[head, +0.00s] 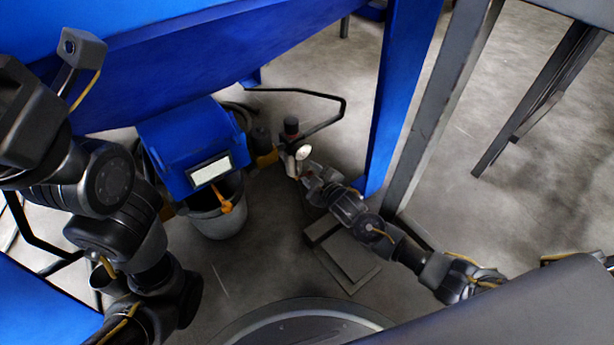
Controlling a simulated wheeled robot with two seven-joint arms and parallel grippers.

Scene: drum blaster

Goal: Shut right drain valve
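A blue machine stands at the upper left, with a blue chute box (190,140) over a grey bucket (215,222). To the right of the box are an orange-yellow fitting (267,158) and a small dark-capped upright part (291,127), likely the right drain valve, but too small to be sure. My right gripper (302,168) reaches in from the lower right and is close beside these parts. A pale rounded piece shows at its tip. Whether its fingers touch or hold anything cannot be told.
An orange lever (222,200) hangs at the bucket's mouth. A black bent bar (325,95) runs behind my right gripper. A blue post (385,110) and a grey post (430,115) stand to the right. Grey floor (530,215) is clear farther right.

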